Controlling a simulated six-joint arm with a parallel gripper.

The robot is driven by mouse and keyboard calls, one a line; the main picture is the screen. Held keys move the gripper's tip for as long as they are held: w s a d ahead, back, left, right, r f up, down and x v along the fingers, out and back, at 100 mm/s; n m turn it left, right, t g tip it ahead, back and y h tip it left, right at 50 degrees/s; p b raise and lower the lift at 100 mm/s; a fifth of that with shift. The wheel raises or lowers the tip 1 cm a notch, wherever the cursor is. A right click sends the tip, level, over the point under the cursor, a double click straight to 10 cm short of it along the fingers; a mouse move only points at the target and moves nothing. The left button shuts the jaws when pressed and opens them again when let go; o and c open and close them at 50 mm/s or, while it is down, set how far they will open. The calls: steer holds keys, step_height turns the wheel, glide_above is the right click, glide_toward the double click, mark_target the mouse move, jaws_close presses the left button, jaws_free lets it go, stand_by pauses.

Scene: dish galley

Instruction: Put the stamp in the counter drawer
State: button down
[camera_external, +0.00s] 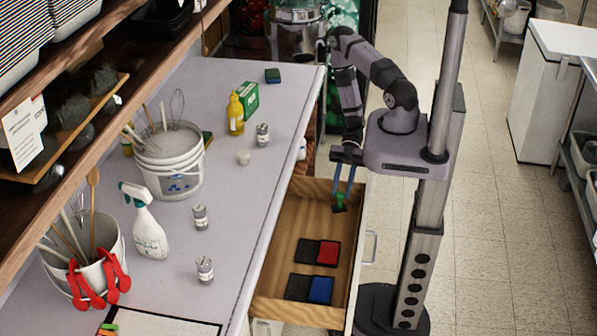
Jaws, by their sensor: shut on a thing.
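My gripper (342,190) points down over the far part of the open counter drawer (285,235). Its blue fingers are shut on a small green stamp (340,201) with a dark base. The stamp hangs upright or nearly so; I cannot tell exactly how high it is above the drawer floor. The wooden drawer is pulled out from under the grey counter. A red ink pad (328,253) with its dark lid and a blue ink pad (320,290) with its dark lid lie on its floor.
The counter (225,255) borders the drawer on the left. It holds a spray bottle (145,222), white buckets (172,182), small jars and a yellow bottle (235,113). The drawer's near floor and the space around the pads are bare.

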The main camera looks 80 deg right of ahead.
steer(key=shift+f+b, duration=2.15)
steer(key=shift+f, duration=0.4)
step_height(320, 180, down, 4)
steer(key=b, duration=0.3)
steer(key=shift+r+b, duration=0.15)
steer(key=shift+b, duration=0.2)
steer(key=shift+f, duration=0.2)
steer(key=c, duration=1.4)
jaws_free()
steer(key=shift+c, duration=0.2)
steer(key=shift+r, duration=0.1)
